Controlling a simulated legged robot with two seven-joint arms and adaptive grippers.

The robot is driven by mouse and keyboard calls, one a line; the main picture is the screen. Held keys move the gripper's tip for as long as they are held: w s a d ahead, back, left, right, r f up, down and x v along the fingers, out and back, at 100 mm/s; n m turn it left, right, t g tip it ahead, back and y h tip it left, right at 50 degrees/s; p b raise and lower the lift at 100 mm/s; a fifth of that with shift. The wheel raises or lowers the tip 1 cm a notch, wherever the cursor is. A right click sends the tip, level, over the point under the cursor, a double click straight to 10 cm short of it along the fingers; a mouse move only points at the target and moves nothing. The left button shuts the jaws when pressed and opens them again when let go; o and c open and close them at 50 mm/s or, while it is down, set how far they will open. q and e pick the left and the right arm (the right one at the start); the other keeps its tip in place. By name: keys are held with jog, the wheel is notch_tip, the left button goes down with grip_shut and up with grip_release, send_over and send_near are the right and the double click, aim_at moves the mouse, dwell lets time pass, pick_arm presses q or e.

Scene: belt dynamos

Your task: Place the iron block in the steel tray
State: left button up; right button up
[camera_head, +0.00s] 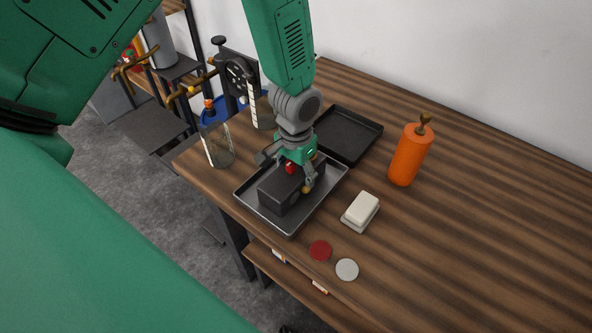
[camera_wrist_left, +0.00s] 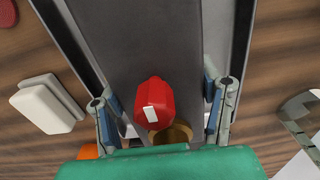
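A dark iron block (camera_head: 279,194) lies inside the shallow steel tray (camera_head: 268,222) near the table's left edge. In the left wrist view the block (camera_wrist_left: 125,45) runs up between the fingers, with the tray floor (camera_wrist_left: 232,30) beside it. My left gripper (camera_head: 300,182) is low over the block's far end. Its two fingers (camera_wrist_left: 160,108) are apart, one along each side of the block. Whether both press on it cannot be told. A red piece with a white label (camera_wrist_left: 155,103) and a brass piece (camera_wrist_left: 178,134) show between the fingers. My right gripper is out of view.
A dark empty tray (camera_head: 349,132) lies behind. An orange cylinder (camera_head: 409,155) and a white block on a grey base (camera_head: 361,209) stand to the right. Red (camera_head: 320,250) and pale (camera_head: 347,269) discs lie in front. A glass jar (camera_head: 217,146) stands left. The table's right side is clear.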

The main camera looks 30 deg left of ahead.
pick_arm(q)
jog(key=o, duration=0.4)
notch_tip(320, 180, up, 12)
jog(key=shift+r, duration=0.1)
dwell(0.3)
dwell(0.4)
